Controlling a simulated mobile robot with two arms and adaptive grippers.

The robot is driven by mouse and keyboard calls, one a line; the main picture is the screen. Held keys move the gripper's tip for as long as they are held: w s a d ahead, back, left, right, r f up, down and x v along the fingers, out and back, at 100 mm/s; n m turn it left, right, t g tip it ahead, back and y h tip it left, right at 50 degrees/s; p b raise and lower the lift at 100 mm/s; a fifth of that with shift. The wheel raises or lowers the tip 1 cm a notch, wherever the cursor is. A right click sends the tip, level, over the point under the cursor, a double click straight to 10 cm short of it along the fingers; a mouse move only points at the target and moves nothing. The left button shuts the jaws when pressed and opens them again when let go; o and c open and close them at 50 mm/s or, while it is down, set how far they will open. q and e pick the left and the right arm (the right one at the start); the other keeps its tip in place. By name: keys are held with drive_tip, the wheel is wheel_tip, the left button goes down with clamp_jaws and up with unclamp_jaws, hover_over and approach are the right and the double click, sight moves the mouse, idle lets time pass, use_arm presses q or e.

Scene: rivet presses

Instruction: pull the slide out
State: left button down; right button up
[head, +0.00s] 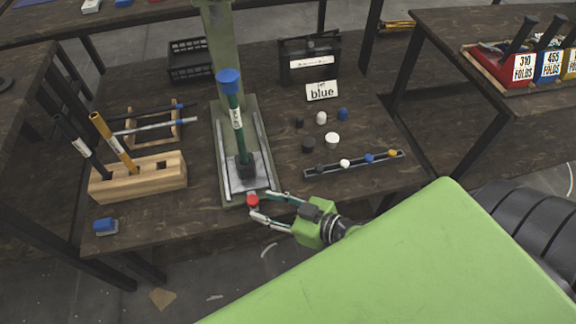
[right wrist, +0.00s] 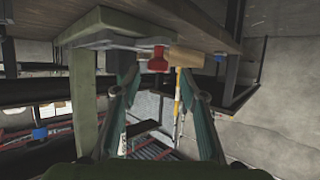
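The rivet press (head: 222,70) stands on the dark wooden table, with a blue-topped green tool (head: 237,118) upright on its slide. The slide (head: 252,181) is a grey plate between two rails, with a red knob (head: 252,201) at its front end by the table edge. My right gripper (head: 259,205) is at the knob, its fingers on either side. In the right wrist view the red knob (right wrist: 158,60) sits between the spread fingers, with gaps visible at both sides. My left gripper is not in view.
A wooden block (head: 150,178) holding two handled tools stands left of the press, near a blue-topped piece (head: 105,226). My green body part covers the lower right.

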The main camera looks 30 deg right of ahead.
drive_tip(key=v, duration=0.8)
drive_tip(key=shift+s, duration=0.1)
